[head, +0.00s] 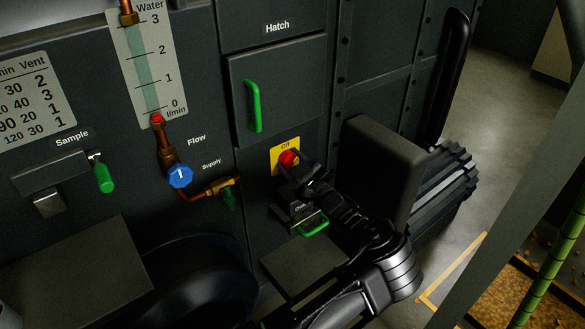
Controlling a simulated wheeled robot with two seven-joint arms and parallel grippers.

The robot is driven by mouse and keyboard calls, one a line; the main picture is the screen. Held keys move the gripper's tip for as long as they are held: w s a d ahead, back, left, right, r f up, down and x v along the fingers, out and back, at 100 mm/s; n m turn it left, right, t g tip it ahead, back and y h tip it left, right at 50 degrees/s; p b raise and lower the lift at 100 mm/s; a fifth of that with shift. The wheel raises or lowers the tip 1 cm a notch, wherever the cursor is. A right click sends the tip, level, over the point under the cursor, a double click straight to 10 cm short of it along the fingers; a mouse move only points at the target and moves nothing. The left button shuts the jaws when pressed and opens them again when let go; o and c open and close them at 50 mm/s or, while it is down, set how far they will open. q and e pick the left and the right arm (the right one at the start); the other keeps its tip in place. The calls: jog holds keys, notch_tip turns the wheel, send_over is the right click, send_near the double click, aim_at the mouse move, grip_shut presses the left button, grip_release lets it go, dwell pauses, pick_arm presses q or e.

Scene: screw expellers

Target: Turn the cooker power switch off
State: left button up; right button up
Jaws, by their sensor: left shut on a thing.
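The cooker power switch is a red knob (288,158) on a yellow plate (277,150) on the dark machine front. The word "Off" shows at the top of the plate. My left gripper (294,166) reaches up from below and is shut on the red knob. The gripper covers the lower right part of the plate, so other markings and the knob's exact angle cannot be read. My right gripper is not in view.
A hatch with a green handle (253,106) is just above the switch. A green-handled lever (314,226) is close below my gripper. A blue valve knob (180,176) and copper pipe are to the left. A dark box (375,170) juts out on the right.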

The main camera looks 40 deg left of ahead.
pick_arm(q)
jog(key=n+b, duration=0.1)
jog(key=n, duration=0.1)
jog(key=n+b, duration=0.1)
jog(key=n, duration=0.1)
jog(key=f+n+b, duration=0.1)
jog(key=n+b, duration=0.1)
jog(key=shift+s+a+g, duration=0.1)
jog(key=shift+s+g, duration=0.1)
jog(key=shift+g, duration=0.1)
jog(key=shift+r+n+g+b, duration=0.1)
jog(key=shift+n+g+b, duration=0.2)
jog(key=shift+n+b, duration=1.1)
jog(key=shift+n, duration=0.3)
jog(key=o, duration=1.1)
jog(key=shift+c, duration=0.2)
jog(key=shift+o, duration=1.2)
jog(key=shift+w+r+y, duration=0.1)
jog(key=shift+r+y, duration=0.05)
jog(key=shift+y, duration=0.15)
